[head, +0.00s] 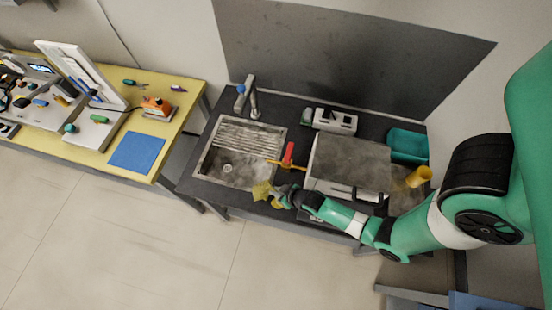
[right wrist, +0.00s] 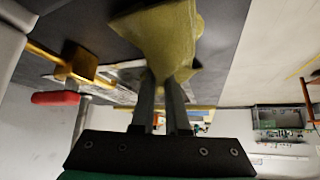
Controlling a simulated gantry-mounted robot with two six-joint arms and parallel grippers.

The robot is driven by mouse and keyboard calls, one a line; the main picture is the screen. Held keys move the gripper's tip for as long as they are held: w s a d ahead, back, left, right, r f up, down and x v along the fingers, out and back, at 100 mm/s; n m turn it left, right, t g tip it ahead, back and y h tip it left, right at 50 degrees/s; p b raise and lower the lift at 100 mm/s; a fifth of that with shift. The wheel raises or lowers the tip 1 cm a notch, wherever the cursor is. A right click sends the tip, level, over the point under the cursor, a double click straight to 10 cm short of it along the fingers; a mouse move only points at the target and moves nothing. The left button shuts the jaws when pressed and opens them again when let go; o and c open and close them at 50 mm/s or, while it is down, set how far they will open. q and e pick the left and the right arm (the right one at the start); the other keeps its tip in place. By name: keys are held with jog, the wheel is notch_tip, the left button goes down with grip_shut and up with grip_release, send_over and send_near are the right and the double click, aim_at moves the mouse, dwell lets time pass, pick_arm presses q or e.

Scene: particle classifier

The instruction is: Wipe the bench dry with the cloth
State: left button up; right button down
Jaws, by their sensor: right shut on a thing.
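A yellow cloth (head: 262,190) is at the front edge of the dark bench (head: 284,117), by the front right corner of the sink. My right gripper (head: 277,196) is shut on it. In the right wrist view the crumpled cloth (right wrist: 165,35) hangs from between the fingertips (right wrist: 162,76), with the dark bench surface (right wrist: 85,30) behind it. I cannot tell whether the cloth touches the bench. No wet patch can be made out clearly. My left gripper is not in view.
A steel sink (head: 240,175) with a tap (head: 251,97) fills the left of the bench. A red and yellow tool (head: 288,154) lies right of it. A large grey box (head: 350,165), a teal bin (head: 408,145) and a yellow cup (head: 418,177) stand at the right.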

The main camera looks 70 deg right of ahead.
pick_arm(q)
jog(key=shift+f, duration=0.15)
pick_arm(e)
jog(key=shift+f, duration=0.2)
grip_release()
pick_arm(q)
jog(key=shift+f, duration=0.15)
pick_arm(e)
jog(key=shift+f, duration=0.15)
jog(key=shift+f+b, duration=1.2)
jog(key=shift+f, duration=0.05)
jog(key=shift+r, duration=0.1)
jog(key=shift+c, duration=0.6)
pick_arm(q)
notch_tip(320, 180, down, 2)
pick_arm(e)
grip_shut()
